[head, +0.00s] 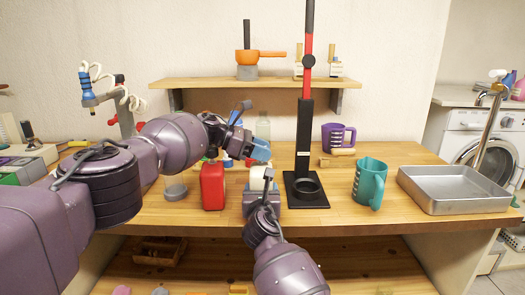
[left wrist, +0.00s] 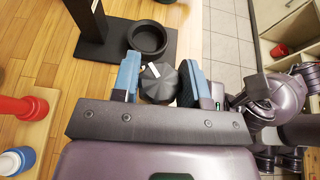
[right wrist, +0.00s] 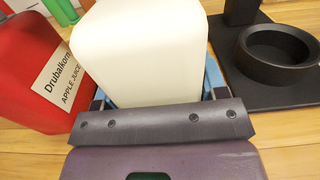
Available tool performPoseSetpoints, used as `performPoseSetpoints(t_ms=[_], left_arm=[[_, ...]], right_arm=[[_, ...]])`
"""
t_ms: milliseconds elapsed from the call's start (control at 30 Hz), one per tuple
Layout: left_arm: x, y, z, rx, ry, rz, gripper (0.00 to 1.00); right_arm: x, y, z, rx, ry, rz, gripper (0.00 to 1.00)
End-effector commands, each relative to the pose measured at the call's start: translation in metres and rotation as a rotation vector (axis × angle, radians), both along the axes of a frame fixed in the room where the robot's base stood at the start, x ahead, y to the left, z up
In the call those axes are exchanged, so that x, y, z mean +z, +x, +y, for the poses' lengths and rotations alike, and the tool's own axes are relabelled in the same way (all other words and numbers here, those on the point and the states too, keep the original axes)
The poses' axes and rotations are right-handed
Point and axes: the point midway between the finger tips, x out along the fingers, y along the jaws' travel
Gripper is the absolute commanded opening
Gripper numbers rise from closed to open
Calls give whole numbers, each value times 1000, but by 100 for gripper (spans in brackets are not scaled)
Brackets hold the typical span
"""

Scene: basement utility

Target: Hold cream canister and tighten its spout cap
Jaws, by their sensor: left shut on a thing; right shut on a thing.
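The cream canister (right wrist: 140,55) stands upright in the right wrist view, between the fingers of my right gripper (right wrist: 160,95), which is shut on its body. In the head view only a little of the canister shows behind my right gripper (head: 262,185). The black ribbed spout cap (left wrist: 158,82) is between the blue-padded fingers of my left gripper (left wrist: 158,85), shut on it from above. A pale mark shows on the cap's top. In the head view my left gripper (head: 257,155) is over the canister and hides the cap. Whether the cap is seated cannot be seen.
A red apple juice canister (head: 213,187) stands close left of the cream canister. A black stand with a ring base (head: 306,189) is close on the right. A teal jug (head: 369,181) and a metal tray (head: 455,190) are further right.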

Motion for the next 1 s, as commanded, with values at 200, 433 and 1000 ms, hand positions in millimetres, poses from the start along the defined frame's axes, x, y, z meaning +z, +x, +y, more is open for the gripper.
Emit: performPoseSetpoints(t_ms=[200, 433, 1000], left_arm=[[4, -2, -4, -10, -6, -1, 17], [2, -2, -4, -12, -5, 0, 54], [20, -1, -1, -8, -1, 0, 66]], right_arm=[[-4, 0, 0, -1, 1, 9, 30], [-4, 0, -1, -3, 1, 9, 30], [-3, 1, -2, -5, 1, 7, 30]])
